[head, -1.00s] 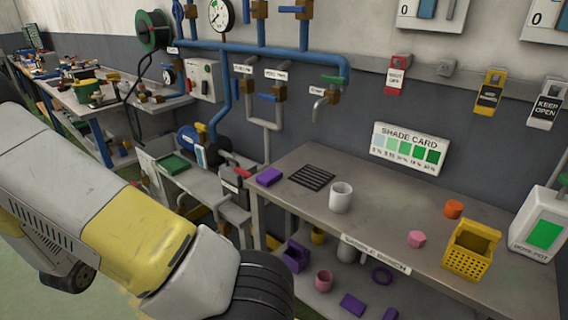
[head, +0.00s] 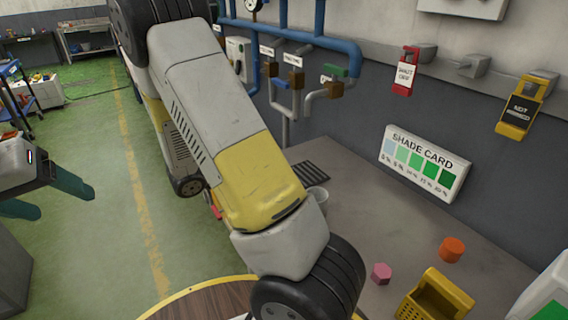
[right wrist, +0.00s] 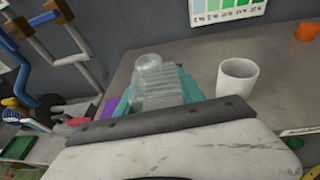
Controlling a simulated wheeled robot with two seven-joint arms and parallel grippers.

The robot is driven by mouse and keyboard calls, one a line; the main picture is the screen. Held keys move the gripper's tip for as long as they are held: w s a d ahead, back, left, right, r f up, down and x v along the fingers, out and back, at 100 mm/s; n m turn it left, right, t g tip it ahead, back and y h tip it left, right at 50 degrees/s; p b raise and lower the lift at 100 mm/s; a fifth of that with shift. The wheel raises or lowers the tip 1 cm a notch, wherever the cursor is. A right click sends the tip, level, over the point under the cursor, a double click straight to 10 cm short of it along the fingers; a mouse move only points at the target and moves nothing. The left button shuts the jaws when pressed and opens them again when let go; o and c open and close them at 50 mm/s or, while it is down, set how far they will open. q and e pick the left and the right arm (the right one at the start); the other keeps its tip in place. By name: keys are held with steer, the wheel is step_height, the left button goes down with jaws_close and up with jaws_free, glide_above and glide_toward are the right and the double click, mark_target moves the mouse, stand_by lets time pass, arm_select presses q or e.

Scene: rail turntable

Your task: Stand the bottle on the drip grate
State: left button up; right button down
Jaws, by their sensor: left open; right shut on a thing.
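The drip grate (head: 315,178), dark and slatted, lies on the grey bench beside the white cup (head: 318,197), which is partly hidden by an arm of mine. The clear ribbed bottle (right wrist: 150,78) shows in the right wrist view between the teal fingers of my right gripper (right wrist: 158,88), which is shut on it. The white cup stands to its right there (right wrist: 238,82). The grate cannot be made out in that view, nor whether the bottle touches anything. My left gripper (head: 66,207) is open and empty over the floor at the left of the head view.
A yellow basket (head: 435,298), a pink piece (head: 381,273) and an orange piece (head: 452,249) are on the right part of the bench. A purple block (right wrist: 109,107) lies left of the bottle. The shade card (head: 425,162) is on the wall behind.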

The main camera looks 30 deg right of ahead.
steer(key=s+d+m+g, duration=0.1)
steer(key=s+d+g, duration=0.1)
steer(key=d, duration=0.2)
glide_above(311, 171)
steer(key=shift+f, duration=2)
steer(key=shift+f, duration=0.1)
steer(key=c, duration=0.7)
jaws_free()
